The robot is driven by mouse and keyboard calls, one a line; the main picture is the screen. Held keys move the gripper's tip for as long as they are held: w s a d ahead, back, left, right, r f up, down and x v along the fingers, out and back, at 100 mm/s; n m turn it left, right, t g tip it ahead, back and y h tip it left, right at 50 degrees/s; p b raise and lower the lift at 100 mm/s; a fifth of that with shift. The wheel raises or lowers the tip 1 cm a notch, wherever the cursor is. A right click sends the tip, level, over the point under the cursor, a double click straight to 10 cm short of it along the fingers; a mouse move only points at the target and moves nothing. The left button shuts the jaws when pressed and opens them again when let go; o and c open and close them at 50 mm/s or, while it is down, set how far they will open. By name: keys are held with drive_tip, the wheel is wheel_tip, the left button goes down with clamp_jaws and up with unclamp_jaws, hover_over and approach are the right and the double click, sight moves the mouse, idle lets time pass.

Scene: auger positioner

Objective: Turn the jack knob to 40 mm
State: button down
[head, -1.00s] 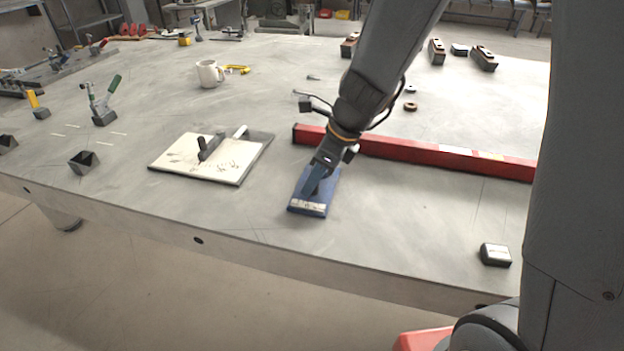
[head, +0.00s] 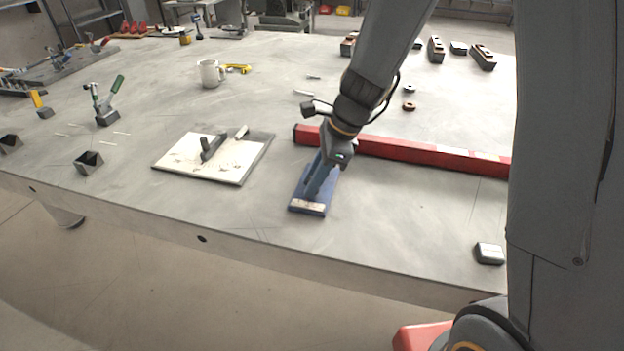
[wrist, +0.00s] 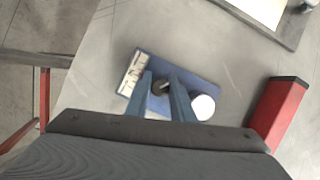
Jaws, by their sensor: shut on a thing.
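The jack is a low blue block (head: 297,196) on the table, with a pale marked plate (head: 308,208) at its near end. The plate also shows in the wrist view (wrist: 134,73), but its marks are too small to read. My gripper (head: 313,192) reaches down onto the jack from above. In the wrist view its two blue fingers (wrist: 163,92) stand on either side of the dark round knob (wrist: 161,86) and are shut on it. A white round disc (wrist: 203,107) shows beside the right finger. The fingers hide part of the knob and block.
A red beam (head: 420,154) lies right behind the jack. A pale board (head: 190,160) with dark parts lies to its left. A small dark block (head: 489,253) sits near the front right edge. The table between jack and block is clear.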

drive_tip(key=c, duration=1.5)
unclamp_jaws()
drive_tip(key=shift+c, duration=0.2)
drive_tip(key=shift+s+f, duration=0.1)
drive_tip(key=shift+s, duration=0.1)
drive_tip(key=shift+p+v, duration=0.9)
drive_tip(key=shift+v, duration=0.05)
drive_tip(key=p+v, duration=0.5)
drive_tip(key=v, duration=0.1)
drive_tip(key=shift+w+p, duration=0.35)
drive_tip(key=shift+p, duration=0.05)
drive_tip(key=shift+d, duration=0.1)
